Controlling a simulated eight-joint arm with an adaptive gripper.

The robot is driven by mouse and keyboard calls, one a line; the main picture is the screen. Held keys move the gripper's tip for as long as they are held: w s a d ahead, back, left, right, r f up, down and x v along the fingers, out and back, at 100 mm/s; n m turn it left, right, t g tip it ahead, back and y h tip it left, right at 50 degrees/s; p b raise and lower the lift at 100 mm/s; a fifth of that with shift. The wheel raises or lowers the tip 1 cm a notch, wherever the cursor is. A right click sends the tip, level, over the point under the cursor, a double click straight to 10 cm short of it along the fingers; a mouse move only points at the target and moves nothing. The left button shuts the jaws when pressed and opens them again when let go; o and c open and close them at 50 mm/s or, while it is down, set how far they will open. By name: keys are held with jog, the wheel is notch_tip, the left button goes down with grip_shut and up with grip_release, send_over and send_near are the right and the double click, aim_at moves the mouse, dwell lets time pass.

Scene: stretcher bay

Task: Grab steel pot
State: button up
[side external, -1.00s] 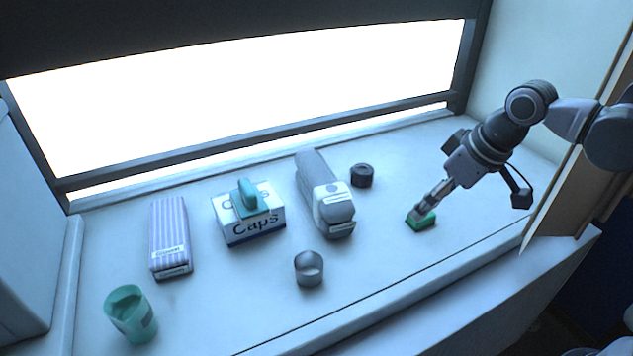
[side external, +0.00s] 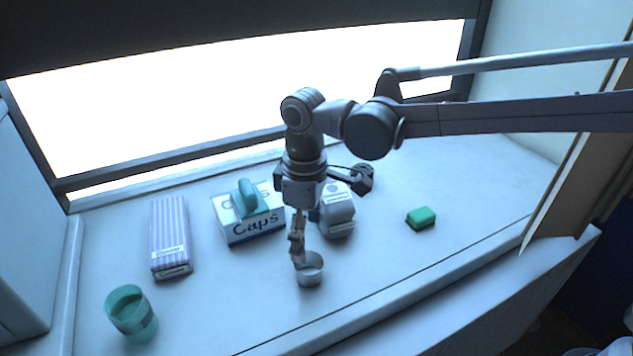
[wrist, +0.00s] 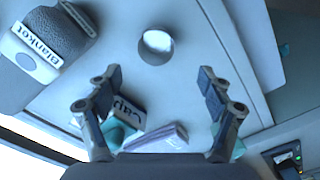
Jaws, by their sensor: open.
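The steel pot (side external: 311,275) is a small grey metal cylinder standing upright and open-topped near the counter's front edge. In the wrist view the pot (wrist: 157,46) lies beyond the fingertips, roughly centred between them from left to right. My gripper (side external: 297,258) points down at the pot's back-left rim in the side view, overlapping it there; I cannot tell whether they touch. In the wrist view my gripper (wrist: 159,76) is open, with nothing between its spread fingers.
Behind the pot are a rolled grey blanket (side external: 338,222), partly hidden by my arm, and a Caps box (side external: 254,229) with a teal item (side external: 246,198) on top.

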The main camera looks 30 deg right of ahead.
aim_at(309, 266)
jog(key=f, duration=1)
jog(key=shift+w+d+f, duration=0.1)
jog(key=shift+w+d, duration=0.1)
jog(key=c, duration=1.3)
